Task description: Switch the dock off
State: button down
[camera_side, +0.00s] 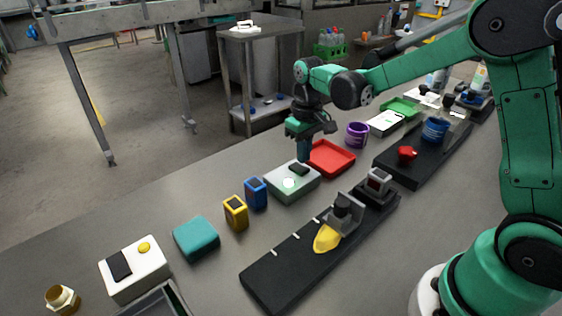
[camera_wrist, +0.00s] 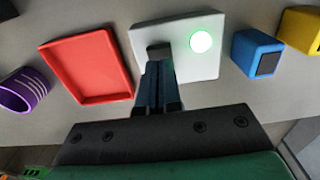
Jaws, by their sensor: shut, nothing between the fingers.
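A pale grey-white box with a black switch and a round lamp, which looks like the dock (camera_side: 291,187), stands mid-table; it also shows in the wrist view (camera_wrist: 200,68). Its lamp (camera_wrist: 201,42) glows pale green. The dark switch (camera_side: 299,169) is on the box's top, beside the lamp, and is partly hidden behind my fingers in the wrist view. My gripper (camera_side: 304,160) is shut and empty, pointing down with its tips right at the switch. In the wrist view, the fingertips (camera_wrist: 158,66) overlap the switch. I cannot tell whether they touch it.
A red tray (camera_side: 331,157) lies just beside the box, with a purple cup (camera_side: 357,134) beyond. Blue (camera_side: 256,192) and yellow (camera_side: 236,212) blocks stand on its other side. Another white box (camera_side: 135,268) has a black switch and yellow button. A black rail (camera_side: 275,280) lies in front.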

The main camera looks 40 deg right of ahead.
aim_at(303, 170)
jog(key=shift+f, duration=1.1)
dwell(0.4)
jog(key=shift+r, duration=3.5)
jog(key=shift+s+r, duration=0.1)
jog(key=s+a+r+t, duration=0.1)
jog(key=s+a+t, duration=0.1)
jog(key=s, duration=0.3)
jog(key=s+a+r+t, duration=0.1)
jog(key=s+a+t, duration=0.1)
jog(key=s+t, duration=0.3)
jog(key=shift+s+a+r, duration=0.2)
jog(key=shift+a, duration=0.05)
